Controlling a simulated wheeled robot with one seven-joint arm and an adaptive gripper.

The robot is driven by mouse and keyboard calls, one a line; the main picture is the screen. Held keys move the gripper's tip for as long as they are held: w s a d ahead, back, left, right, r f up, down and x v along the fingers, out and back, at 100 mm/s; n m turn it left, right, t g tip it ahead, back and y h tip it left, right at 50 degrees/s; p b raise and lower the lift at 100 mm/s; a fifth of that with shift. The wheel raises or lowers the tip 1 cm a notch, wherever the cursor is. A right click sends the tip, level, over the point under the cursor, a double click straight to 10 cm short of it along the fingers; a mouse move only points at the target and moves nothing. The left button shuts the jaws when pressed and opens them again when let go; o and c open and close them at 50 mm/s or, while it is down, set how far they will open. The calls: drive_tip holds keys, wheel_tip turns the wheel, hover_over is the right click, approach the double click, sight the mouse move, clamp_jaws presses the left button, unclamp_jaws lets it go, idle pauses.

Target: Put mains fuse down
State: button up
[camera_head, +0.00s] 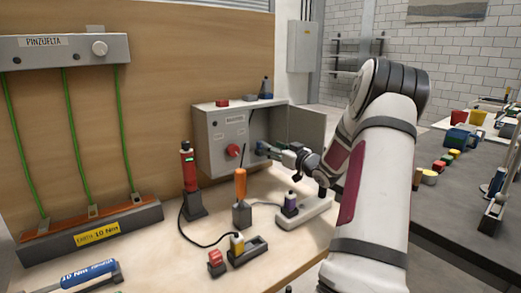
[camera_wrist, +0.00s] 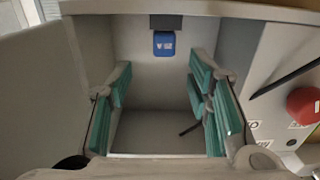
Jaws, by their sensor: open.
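A small blue block with a white mark (camera_wrist: 164,43), which looks like the mains fuse, sits in a dark holder on the back wall inside the open grey switch box (camera_head: 210,150). My gripper (camera_wrist: 161,80) is open, with teal pads on both fingers, and reaches into the box. The blue block lies beyond and between the fingertips, apart from them, and nothing is between the pads. In the head view my gripper (camera_head: 270,150) is at the box opening, where its tips and the fuse are too small to tell apart.
The box door (camera_head: 306,124) stands open to the right. A red knob (camera_wrist: 304,105) is on the box front. An orange-handled tool (camera_head: 240,185), a red tester (camera_head: 188,168) and a purple-topped item (camera_head: 291,203) stand on the bench. Bare bench lies in front (camera_head: 185,265).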

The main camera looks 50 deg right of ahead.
sight(260, 141)
drive_tip(key=shift+a+b+x, duration=0.2)
drive_tip(key=shift+b+x, duration=0.2)
drive_tip(key=shift+x, duration=3.45)
clamp_jaws()
